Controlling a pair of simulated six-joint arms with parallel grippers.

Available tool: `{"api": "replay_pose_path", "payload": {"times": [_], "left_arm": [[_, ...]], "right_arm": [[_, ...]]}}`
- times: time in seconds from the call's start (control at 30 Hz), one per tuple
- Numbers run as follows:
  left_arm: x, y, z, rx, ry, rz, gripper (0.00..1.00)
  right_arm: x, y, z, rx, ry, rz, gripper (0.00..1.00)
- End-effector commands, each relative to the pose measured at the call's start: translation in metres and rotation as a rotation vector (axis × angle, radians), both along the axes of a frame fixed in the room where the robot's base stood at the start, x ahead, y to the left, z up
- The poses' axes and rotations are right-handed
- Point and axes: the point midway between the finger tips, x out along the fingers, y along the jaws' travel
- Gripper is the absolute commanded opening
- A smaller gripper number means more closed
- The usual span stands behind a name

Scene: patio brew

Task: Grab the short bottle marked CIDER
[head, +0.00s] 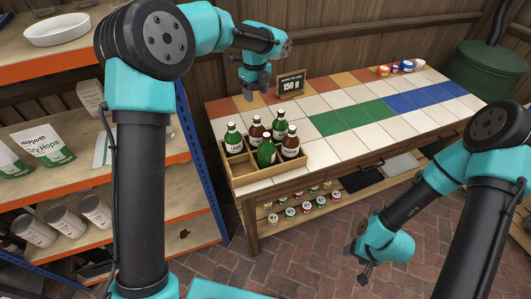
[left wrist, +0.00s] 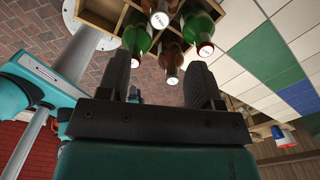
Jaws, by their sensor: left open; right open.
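Several green and brown bottles stand upright in a wooden crate (head: 240,176) at the near left of the tiled table. They include a front green bottle (head: 266,154) and a front brown bottle (head: 290,146). The labels are too small to read, so I cannot tell which is the short CIDER bottle. My left gripper (head: 251,92) is open and empty above the table, behind the crate. In the left wrist view, my left gripper (left wrist: 158,80) points toward the bottle tops, with a brown bottle (left wrist: 170,58) between the fingers' outlines. My right gripper (head: 362,264) is open and empty, low over the brick floor.
A small black sign (head: 291,83) reading 150 g stands behind the crate. Cups (head: 394,68) sit at the table's far end. A lower shelf (head: 300,212) holds small jars. A shelf unit (head: 190,205) stands left. The middle tiles are clear.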

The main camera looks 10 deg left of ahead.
Motion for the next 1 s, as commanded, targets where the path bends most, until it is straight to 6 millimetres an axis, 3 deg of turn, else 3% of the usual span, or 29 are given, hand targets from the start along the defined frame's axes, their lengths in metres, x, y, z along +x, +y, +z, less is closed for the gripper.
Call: {"api": "replay_pose_path", "payload": {"times": [0.67,0.87,1.0], "left_arm": [[-0.001,-0.001,0.001,0.0,0.0,0.005,0.63],[-0.013,-0.011,0.011,-0.001,-0.001,0.11,0.63],[-0.033,-0.025,0.026,-0.001,-0.002,0.278,0.63]], "right_arm": [[0.0,0.0,0.0,0.0,0.0,0.0,0.57],[0.0,0.0,0.0,0.0,0.0,0.0,0.57],[0.0,0.0,0.0,0.0,0.0,0.0,0.57]]}}
